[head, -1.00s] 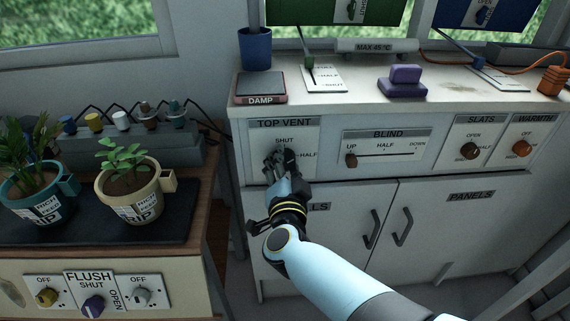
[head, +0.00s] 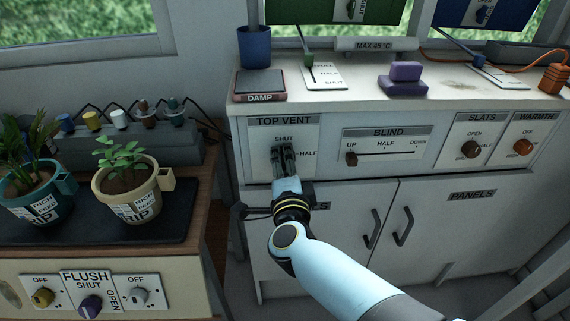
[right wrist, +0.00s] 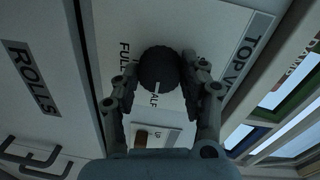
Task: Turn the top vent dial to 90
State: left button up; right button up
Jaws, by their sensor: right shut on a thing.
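The top vent dial (right wrist: 158,66) is a dark round ribbed knob on the white TOP VENT panel (head: 308,133). My right gripper (head: 283,158) is at the dial and hides most of it in the head view. In the right wrist view its two fingers (right wrist: 159,70) are shut on the dial from either side. A pale line on the dial's lower part in that view lies toward the HALF label. FULL is readable to the dial's left there. SHUT shows above the gripper in the head view. My left gripper is not in view.
The BLIND slider (head: 385,155) is right of the dial, with the SLATS knob (head: 470,150) and WARMTH knob (head: 522,147) beyond. Cupboard doors with handles (head: 402,226) are below. Potted plants (head: 130,190) stand on the left bench.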

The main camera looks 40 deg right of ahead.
jog(key=shift+f, duration=0.15)
jog(key=o, duration=1.2)
